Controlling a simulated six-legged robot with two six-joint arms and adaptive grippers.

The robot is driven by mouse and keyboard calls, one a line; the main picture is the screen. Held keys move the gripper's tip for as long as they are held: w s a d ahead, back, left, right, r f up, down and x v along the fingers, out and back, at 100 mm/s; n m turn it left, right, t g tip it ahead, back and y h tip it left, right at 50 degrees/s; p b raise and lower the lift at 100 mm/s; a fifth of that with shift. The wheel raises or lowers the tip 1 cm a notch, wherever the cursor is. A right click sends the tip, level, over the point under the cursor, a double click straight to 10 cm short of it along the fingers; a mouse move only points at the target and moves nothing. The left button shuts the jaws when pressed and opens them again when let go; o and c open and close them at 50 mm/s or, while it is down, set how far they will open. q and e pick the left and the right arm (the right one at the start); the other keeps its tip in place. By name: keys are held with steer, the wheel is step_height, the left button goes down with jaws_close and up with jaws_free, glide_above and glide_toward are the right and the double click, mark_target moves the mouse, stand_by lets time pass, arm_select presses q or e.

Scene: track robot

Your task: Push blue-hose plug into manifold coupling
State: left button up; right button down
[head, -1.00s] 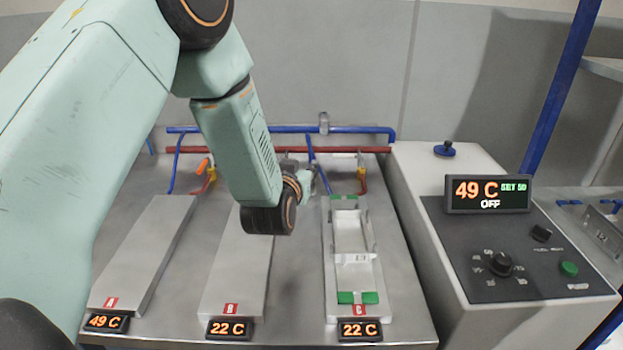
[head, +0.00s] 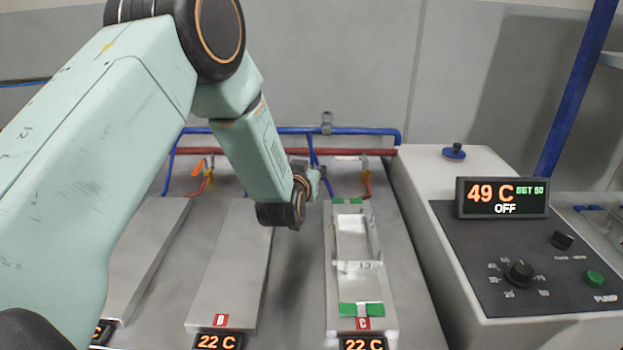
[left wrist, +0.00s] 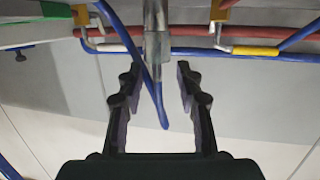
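My left gripper (head: 318,178) is behind plates B and C in the head view, partly hidden by my wrist. In the left wrist view, my left gripper (left wrist: 158,64) is open, with one finger on each side of a grey metal fitting (left wrist: 157,48). Gaps show between fingers and fitting. A blue hose (left wrist: 135,58) slants down between the fingers and bends at its low end. I cannot tell whether the fitting is the plug or the coupling, or whether they are joined. The blue manifold pipe (head: 270,130) runs along the back. My right gripper is not in view.
Plate B (head: 232,265) and plate C (head: 387,300), with a white frame (head: 352,267) and green pads on it, lie in front. A red pipe (head: 235,153) runs below the blue one. The control box (head: 470,250) stands right, its display reading 49 C, OFF.

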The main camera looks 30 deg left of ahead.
arm_select(q)
steer(key=shift+w+a+f, duration=0.15)
steer(key=shift+w, duration=0.4)
steer(key=shift+w+d, duration=0.2)
steer(key=shift+w, duration=0.05)
steer(key=shift+r, duration=0.25)
steer(key=shift+a+f, duration=0.2)
steer(key=shift+c, duration=1.3)
steer(key=shift+d+r, duration=0.15)
steer(key=shift+d, duration=0.05)
jaws_close()
steer(key=shift+a, duration=0.1)
